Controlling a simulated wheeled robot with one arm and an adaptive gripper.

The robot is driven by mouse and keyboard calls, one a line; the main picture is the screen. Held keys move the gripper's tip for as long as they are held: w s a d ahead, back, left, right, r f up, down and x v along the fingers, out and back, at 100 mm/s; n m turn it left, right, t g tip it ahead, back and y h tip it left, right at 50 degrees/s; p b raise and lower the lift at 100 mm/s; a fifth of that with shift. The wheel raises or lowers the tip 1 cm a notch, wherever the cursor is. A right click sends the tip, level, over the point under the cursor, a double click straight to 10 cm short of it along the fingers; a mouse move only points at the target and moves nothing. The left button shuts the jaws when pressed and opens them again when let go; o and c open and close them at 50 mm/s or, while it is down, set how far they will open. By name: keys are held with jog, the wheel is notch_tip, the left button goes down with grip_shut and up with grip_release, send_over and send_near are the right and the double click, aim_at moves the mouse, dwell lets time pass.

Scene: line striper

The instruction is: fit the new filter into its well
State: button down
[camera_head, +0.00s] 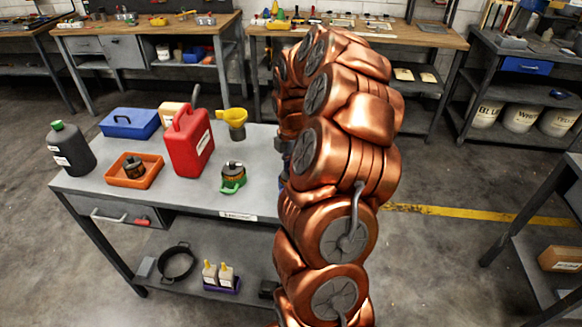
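Two filter-like parts show on the grey workbench (205,192). One, with a green base and a dark top (233,178), stands near the front edge, left of my arm. The other, a dark round part (134,167), sits in an orange tray (150,180) at the left. I cannot tell for sure which is the new filter. No well can be made out; my copper arm covers the right part of the bench. My gripper cannot be made out behind the arm. A small dark grey part and a bit of blue show at the arm's left edge, too covered to identify.
A red jerry can (190,145), yellow funnel (232,124), blue box (130,123) and dark bottle with green cap (71,150) stand on the bench. The lower shelf holds a black pan (176,263) and bottles (218,277). Bench space beside the green-based part is clear.

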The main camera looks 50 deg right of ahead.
jog(key=shift+r, duration=0.85)
jog(key=shift+r+p, duration=0.7)
jog(key=shift+r, duration=1.45)
